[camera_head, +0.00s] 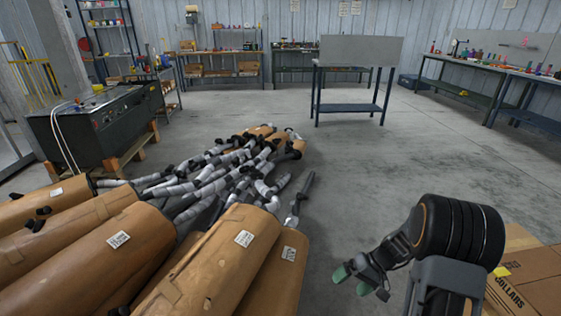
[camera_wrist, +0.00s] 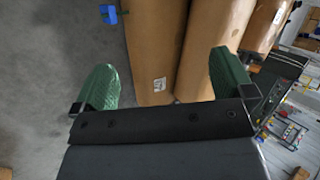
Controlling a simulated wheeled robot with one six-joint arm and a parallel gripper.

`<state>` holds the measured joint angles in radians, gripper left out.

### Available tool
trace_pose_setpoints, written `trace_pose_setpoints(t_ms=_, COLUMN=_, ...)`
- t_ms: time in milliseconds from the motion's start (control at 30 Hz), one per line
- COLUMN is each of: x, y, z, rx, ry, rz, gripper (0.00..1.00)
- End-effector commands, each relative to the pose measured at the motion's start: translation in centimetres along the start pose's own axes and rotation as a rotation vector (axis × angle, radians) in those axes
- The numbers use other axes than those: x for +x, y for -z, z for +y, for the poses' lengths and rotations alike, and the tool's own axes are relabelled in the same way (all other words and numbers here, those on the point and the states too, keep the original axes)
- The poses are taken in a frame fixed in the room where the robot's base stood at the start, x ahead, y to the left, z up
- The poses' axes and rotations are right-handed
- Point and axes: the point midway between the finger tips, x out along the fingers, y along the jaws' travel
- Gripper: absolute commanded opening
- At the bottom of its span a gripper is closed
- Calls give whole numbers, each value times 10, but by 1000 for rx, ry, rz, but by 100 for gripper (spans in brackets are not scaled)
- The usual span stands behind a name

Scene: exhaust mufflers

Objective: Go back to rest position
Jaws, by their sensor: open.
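My gripper (camera_head: 362,283) is at the lower right of the head view, with green fingertips, apart from the mufflers and above the bare floor. In the wrist view my gripper (camera_wrist: 163,85) shows two green fingers spread wide at left and right, open with nothing between them. The exhaust mufflers (camera_head: 215,265) are large brown cylinders with white labels, lying at the lower left of the head view. In the wrist view the brown mufflers (camera_wrist: 155,50) lie beyond the fingers.
Grey pipes (camera_head: 215,180) lie tangled behind the mufflers. A cardboard box (camera_head: 530,285) stands at the lower right, beside my arm. A dark machine (camera_head: 95,125) is at the left. A blue-legged table (camera_head: 350,107) stands farther back. The middle floor (camera_head: 400,165) is clear.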

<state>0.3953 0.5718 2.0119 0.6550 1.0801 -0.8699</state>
Motion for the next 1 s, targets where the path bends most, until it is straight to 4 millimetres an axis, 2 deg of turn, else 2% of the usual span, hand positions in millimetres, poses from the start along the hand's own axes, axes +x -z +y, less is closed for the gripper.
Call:
trace_pose_setpoints(t_ms=33, x=-45, y=-11, z=-47, rx=-22, ry=-65, rz=1, gripper=100)
trace_pose_setpoints(t_ms=100, x=-81, y=-25, z=-88, rx=-34, ry=-155, rz=5, gripper=100)
trace_pose_setpoints(t_ms=300, x=-174, y=-75, z=-192, rx=-66, ry=-397, rz=88, gripper=100)
trace_pose_setpoints(t_ms=400, x=-212, y=-100, z=-232, rx=-80, ry=-492, rz=157, gripper=100)
trace_pose_setpoints(t_ms=533, x=-250, y=-126, z=-270, rx=-98, ry=-582, rz=254, gripper=100)
trace_pose_setpoints(t_ms=700, x=-280, y=-149, z=-298, rx=-111, ry=-646, rz=356, gripper=100)
trace_pose_setpoints(t_ms=833, x=-290, y=-157, z=-307, rx=-114, ry=-666, rz=402, gripper=100)
trace_pose_setpoints(t_ms=1000, x=-293, y=-160, z=-309, rx=-115, ry=-675, rz=420, gripper=100)
